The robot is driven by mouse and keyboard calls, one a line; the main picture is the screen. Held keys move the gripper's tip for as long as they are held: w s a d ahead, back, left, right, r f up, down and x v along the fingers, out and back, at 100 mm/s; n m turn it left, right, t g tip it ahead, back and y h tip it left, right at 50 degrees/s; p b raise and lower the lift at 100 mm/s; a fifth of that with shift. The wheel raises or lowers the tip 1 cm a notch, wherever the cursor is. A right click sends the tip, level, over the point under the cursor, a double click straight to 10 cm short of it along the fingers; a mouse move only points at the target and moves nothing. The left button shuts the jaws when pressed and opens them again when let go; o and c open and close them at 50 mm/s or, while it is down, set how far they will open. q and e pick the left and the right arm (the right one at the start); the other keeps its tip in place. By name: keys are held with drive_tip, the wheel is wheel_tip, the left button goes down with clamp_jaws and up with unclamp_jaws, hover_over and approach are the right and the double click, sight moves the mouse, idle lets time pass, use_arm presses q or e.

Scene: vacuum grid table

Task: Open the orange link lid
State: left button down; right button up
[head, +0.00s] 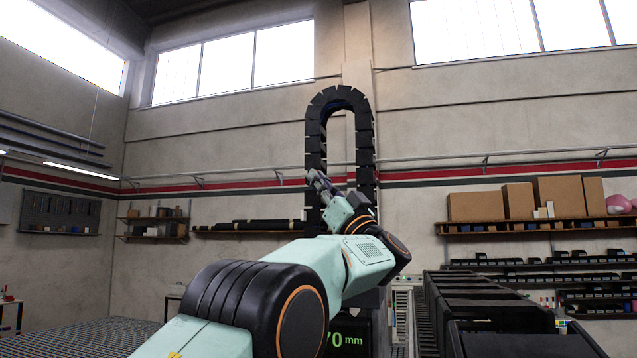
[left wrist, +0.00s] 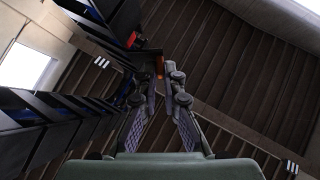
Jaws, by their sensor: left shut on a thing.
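The black cable chain (head: 365,135) stands as a tall arch in the middle of the head view. My left arm reaches up to it, and my left gripper (head: 320,183) is at the chain's left leg. In the left wrist view the fingers of my left gripper (left wrist: 161,74) come together on a small orange piece, the orange link lid (left wrist: 160,66), at the chain's dark links. The fingertips partly hide the lid, and I cannot tell how far it is tilted. The lid is not visible in the head view. My right gripper is not in view.
Black chain segments (head: 490,300) stand in a row at the lower right. A grid table (head: 80,335) lies at the lower left. Shelves with cardboard boxes (head: 560,195) are on the back wall. A red-orange piece (left wrist: 131,40) shows on the chain, left of the fingertips.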

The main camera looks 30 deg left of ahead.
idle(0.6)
use_arm(q)
drive_tip(key=c, duration=1.5)
unclamp_jaws()
drive_tip(key=shift+a+t, duration=0.15)
drive_tip(key=shift+t, duration=0.55)
